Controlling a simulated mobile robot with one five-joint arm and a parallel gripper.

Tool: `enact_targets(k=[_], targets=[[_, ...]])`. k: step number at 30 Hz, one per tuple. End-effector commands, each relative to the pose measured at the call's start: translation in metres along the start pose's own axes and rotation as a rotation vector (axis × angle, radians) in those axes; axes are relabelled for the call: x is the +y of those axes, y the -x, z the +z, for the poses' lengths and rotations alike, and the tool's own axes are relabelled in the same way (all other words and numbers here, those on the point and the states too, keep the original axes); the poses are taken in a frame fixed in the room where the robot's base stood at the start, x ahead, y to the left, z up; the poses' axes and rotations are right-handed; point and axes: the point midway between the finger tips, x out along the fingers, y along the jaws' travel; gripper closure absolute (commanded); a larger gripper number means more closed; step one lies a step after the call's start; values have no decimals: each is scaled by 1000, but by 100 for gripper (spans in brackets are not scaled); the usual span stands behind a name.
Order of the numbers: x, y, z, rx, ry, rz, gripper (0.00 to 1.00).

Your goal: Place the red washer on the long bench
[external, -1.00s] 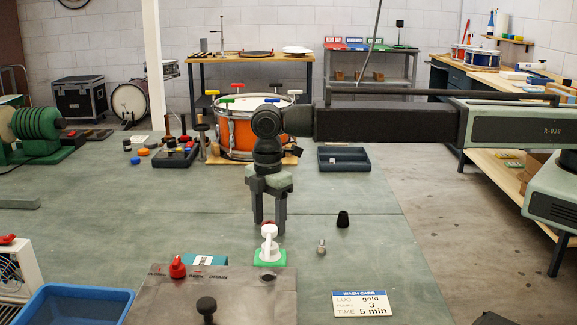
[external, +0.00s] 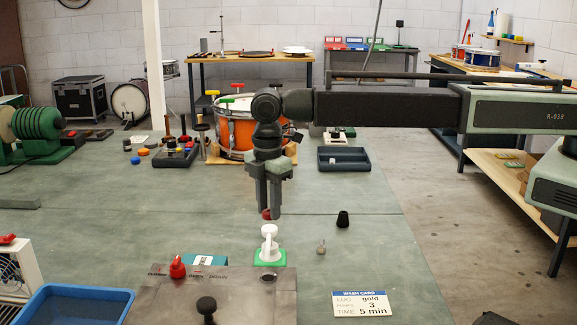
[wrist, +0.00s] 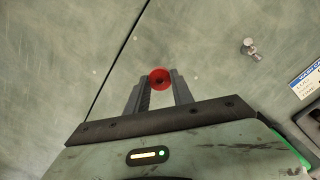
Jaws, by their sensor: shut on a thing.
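My gripper (external: 270,208) points down over the green-grey bench top (external: 330,220), its jaws shut on the red washer (external: 266,214). In the wrist view the washer (wrist: 160,72) sits between the fingertips, a red ring with a dark hole. In the external view the fingers partly cover it. It is above or close to the bench top; the gap is hard to judge. A wooden-topped bench (external: 512,175) stands along the right wall. Nothing marks which bench is the long one.
Just in front of my gripper stands a white fixture (external: 269,243) on a green base. An orange drum (external: 238,133) stands behind. Open bench top lies to the left.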

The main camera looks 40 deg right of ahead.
Motion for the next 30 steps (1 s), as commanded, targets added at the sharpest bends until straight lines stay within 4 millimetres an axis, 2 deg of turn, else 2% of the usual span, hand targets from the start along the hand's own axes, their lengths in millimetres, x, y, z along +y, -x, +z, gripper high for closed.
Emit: enact_targets(k=[1,3,6,10,24,26,30], targets=[[0,23,0,0,0,0,100],[0,38,0,0,0,0,100],[0,58,0,0,0,0,100],[0,70,0,0,0,0,100],[0,65,0,0,0,0,100],[0,58,0,0,0,0,100],[0,31,0,0,0,0,100]])
